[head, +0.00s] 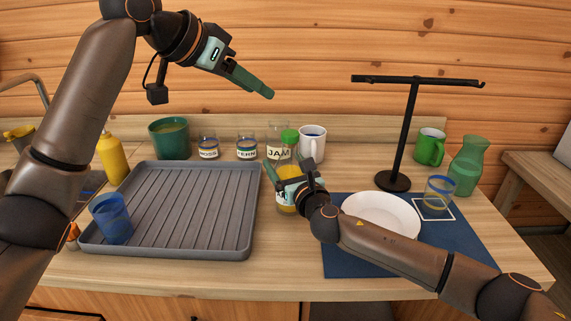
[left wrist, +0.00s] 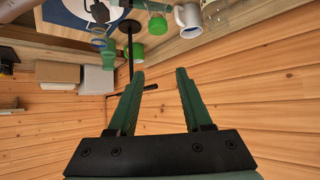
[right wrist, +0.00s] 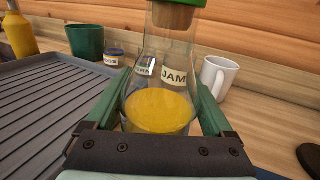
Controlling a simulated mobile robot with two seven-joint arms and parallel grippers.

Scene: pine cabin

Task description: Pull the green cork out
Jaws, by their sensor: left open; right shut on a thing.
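A clear glass bottle (head: 286,204) with yellow-orange liquid stands on the counter right of the grey tray. It fills the middle of the right wrist view (right wrist: 160,108). The green-topped cork (head: 290,135) sits in its neck; its brown lower part (right wrist: 174,16) shows inside the glass. My right gripper (head: 283,178) is shut around the bottle's body, a finger on each side. My left gripper (head: 268,93) is open and empty, in the air above and left of the cork. In the left wrist view its two fingers (left wrist: 160,82) are apart with only wall and stand between them.
The grey ribbed tray (head: 180,248) holds a blue cup (head: 111,217). Labelled jars (head: 246,147) and a white mug (head: 313,143) stand close behind the bottle. A black stand (head: 403,140), a white plate (head: 382,214) and a blue mat (head: 350,262) are to the right.

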